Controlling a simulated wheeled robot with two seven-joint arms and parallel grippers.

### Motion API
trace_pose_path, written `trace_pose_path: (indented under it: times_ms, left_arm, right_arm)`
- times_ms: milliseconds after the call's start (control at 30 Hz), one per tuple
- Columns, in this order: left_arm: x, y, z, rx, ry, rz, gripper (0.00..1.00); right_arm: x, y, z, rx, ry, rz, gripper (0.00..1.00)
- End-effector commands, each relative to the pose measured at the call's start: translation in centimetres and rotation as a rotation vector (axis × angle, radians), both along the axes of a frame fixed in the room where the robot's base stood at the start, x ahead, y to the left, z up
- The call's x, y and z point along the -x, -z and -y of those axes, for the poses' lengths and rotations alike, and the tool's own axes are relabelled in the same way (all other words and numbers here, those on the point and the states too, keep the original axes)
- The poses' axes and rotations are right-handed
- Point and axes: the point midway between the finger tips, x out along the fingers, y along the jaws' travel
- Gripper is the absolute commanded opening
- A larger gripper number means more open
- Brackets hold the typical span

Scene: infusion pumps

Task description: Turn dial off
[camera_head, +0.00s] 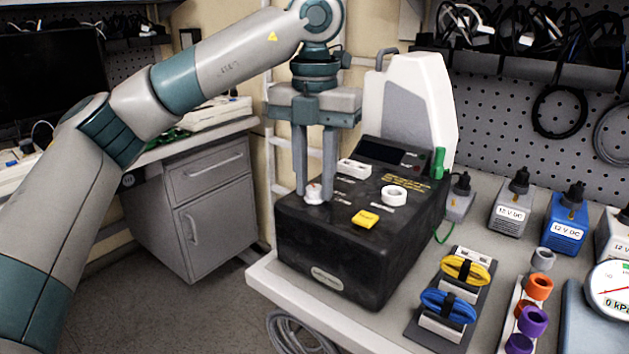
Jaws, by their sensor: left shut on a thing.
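A black pump tester box (330,250) stands on the near left corner of the grey bench. A small white dial (313,194) sits on the left of its top panel. My left gripper (314,190) points straight down over the panel and is shut on this dial, with a finger on either side. A larger white round knob (394,195) and a yellow button (366,218) are to the right on the same panel. A dark display (379,151) is at the panel's back. My right gripper is not in view.
A white and grey device (410,100) stands behind the box. A green plug (438,163) is at the box's back right corner. Yellow (465,268) and blue coiled leads, power adapters (511,208), coloured rings (533,320) and a gauge (610,290) fill the bench to the right.

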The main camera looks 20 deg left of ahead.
Motion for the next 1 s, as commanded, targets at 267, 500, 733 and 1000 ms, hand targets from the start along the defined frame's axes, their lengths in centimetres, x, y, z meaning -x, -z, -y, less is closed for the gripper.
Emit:
trace_pose_path:
  times_ms: [267,500,733,1000]
  left_arm:
    - [-0.08,-0.19,-0.02,0.002,-0.118,0.005,0.03]
    - [-0.09,-0.23,-0.02,0.002,-0.142,0.005,0.03]
    - [-0.1,-0.22,-0.03,0.002,-0.141,0.005,0.03]
    - [-0.06,-0.12,-0.03,0.001,-0.139,0.003,0.44]
  right_arm:
    - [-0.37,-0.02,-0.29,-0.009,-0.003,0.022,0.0]
    - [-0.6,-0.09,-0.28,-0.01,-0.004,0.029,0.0]
    - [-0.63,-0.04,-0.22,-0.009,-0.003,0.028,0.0]
    - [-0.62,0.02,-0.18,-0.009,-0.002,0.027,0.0]
